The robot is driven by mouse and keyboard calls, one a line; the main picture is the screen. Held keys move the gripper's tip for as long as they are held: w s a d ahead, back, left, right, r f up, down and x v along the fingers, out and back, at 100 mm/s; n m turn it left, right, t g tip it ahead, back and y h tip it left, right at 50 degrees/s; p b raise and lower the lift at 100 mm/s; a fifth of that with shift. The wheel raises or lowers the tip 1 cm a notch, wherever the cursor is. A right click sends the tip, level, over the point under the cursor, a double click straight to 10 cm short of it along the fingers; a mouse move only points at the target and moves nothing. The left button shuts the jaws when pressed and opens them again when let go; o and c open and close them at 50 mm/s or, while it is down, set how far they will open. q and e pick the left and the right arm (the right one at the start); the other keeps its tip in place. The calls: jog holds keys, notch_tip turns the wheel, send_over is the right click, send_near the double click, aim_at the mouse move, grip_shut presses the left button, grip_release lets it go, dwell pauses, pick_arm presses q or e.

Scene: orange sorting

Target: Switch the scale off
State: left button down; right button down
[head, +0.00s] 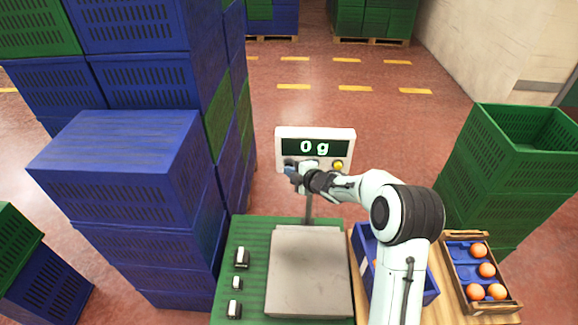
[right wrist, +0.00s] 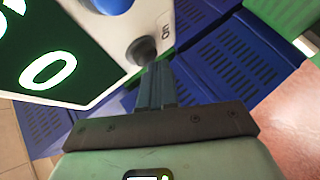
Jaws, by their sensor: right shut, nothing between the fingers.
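The scale has a grey weighing plate (head: 310,272) on a green table and a white display box (head: 345,139) on a post behind it. The screen is lit and reads 0 g. In the right wrist view the lit screen (right wrist: 45,70) shows beside a dark round knob (right wrist: 141,50) with "On" lettering next to it. My right gripper (head: 289,171) is at the lower left of the display box. Its fingers (right wrist: 155,68) are shut and empty, with the tips at the knob; I cannot tell whether they touch. My left gripper is not in view.
A blue button (right wrist: 112,4) and a yellow button (head: 338,166) sit on the display box. Blue crates (head: 130,150) are stacked at left, green crates (head: 510,165) at right. A wooden tray (head: 462,290) holds several oranges. A blue crate (head: 431,291) stands partly behind my right arm.

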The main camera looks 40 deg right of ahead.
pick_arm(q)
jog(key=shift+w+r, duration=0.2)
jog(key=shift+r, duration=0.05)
pick_arm(e)
jog(key=shift+w+d, duration=0.2)
dwell(0.4)
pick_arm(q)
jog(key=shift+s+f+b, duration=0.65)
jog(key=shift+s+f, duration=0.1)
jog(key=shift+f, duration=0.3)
pick_arm(e)
jog(key=shift+s+a, duration=0.65)
jog(key=shift+s, duration=0.1)
